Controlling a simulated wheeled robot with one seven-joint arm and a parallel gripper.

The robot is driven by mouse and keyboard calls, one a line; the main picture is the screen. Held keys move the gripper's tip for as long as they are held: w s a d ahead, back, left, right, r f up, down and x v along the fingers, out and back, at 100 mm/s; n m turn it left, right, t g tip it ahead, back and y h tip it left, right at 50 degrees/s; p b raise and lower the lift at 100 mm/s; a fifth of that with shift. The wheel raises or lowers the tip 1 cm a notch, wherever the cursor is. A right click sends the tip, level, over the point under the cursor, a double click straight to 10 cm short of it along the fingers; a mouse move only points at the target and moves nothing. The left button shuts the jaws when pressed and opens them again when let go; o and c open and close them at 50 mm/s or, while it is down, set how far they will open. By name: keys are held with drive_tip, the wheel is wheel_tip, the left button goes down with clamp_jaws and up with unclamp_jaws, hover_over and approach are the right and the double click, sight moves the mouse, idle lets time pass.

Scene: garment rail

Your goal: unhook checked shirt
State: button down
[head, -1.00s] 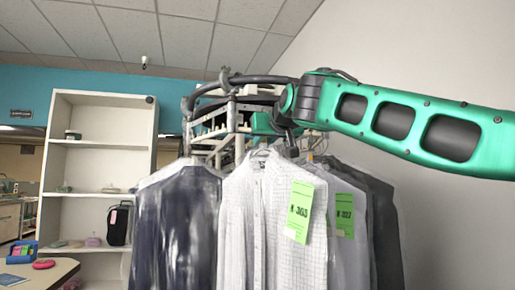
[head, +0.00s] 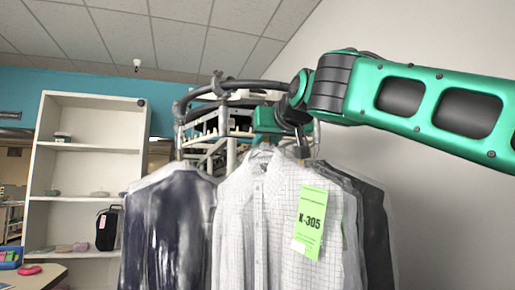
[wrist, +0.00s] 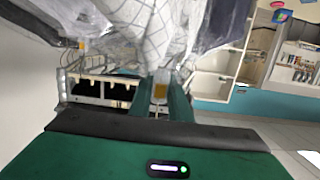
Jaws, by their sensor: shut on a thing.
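The white checked shirt (head: 255,220) hangs on a hanger in thin clear cover at the front of the garment rail (head: 205,140). A green tag (head: 309,222) reading K-305 is on its right side. My gripper (head: 268,122) is just above the shirt's collar and is shut, apparently on the shirt's hanger; the jaws and hook are mostly hidden. I cannot tell whether the hook is off the rail.
A dark garment (head: 168,225) hangs close on the left, and dark garments (head: 374,225) hang behind on the right. A white shelf unit (head: 92,110) stands behind at left. A table edge (head: 40,278) is at lower left. The wall at right is bare.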

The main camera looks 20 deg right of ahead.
drive_tip(key=s, duration=1.4)
drive_tip(key=shift+s, duration=0.15)
idle(0.4)
